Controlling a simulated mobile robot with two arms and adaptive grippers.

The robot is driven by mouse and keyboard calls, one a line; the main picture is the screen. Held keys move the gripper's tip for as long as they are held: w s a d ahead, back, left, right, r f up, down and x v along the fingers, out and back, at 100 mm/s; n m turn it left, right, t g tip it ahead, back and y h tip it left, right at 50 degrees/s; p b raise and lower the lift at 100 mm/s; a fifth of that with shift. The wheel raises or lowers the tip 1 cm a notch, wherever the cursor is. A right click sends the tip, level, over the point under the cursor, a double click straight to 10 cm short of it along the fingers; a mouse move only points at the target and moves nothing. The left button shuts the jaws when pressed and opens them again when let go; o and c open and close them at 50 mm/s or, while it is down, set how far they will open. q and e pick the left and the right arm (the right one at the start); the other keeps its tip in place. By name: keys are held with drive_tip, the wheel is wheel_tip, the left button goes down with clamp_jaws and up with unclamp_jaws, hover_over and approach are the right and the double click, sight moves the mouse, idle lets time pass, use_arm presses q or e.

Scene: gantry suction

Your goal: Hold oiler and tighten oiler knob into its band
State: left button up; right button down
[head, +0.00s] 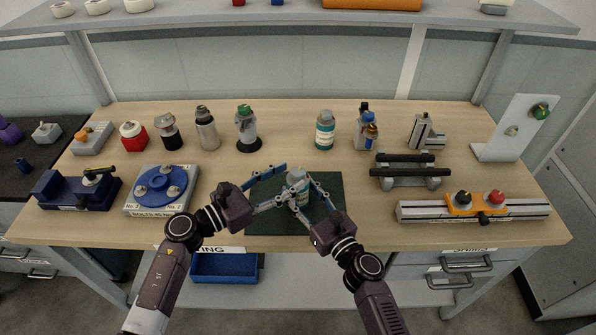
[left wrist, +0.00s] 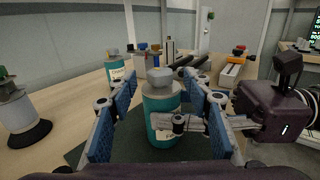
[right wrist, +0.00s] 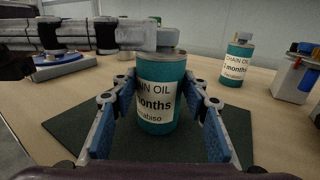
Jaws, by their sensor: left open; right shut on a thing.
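The oiler (head: 298,186) is a teal can with a white chain oil label, upright on the dark green mat (head: 330,190). Its grey knob (left wrist: 160,77) sits on top; it also shows in the right wrist view (right wrist: 167,38). My right gripper (head: 303,197) is shut on the can's body, with blue pads on both sides of it. My left gripper (head: 284,182) is open at the oiler's upper part. Its fingers stand on either side of the knob, apart from it in the left wrist view. I cannot make out a band mark on the oiler.
A second chain oil can (head: 324,132) stands behind the mat. Several bottles are in the back row, including a green-topped one (head: 246,128). A blue turntable fixture (head: 162,188) is left of the mat; a grey rail stand (head: 404,172) is right. The two arms are close together.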

sight(291, 175)
use_arm(q)
drive_tip(key=shift+x, duration=1.95)
drive_tip(key=shift+c, duration=0.6)
drive_tip(key=c, duration=1.1)
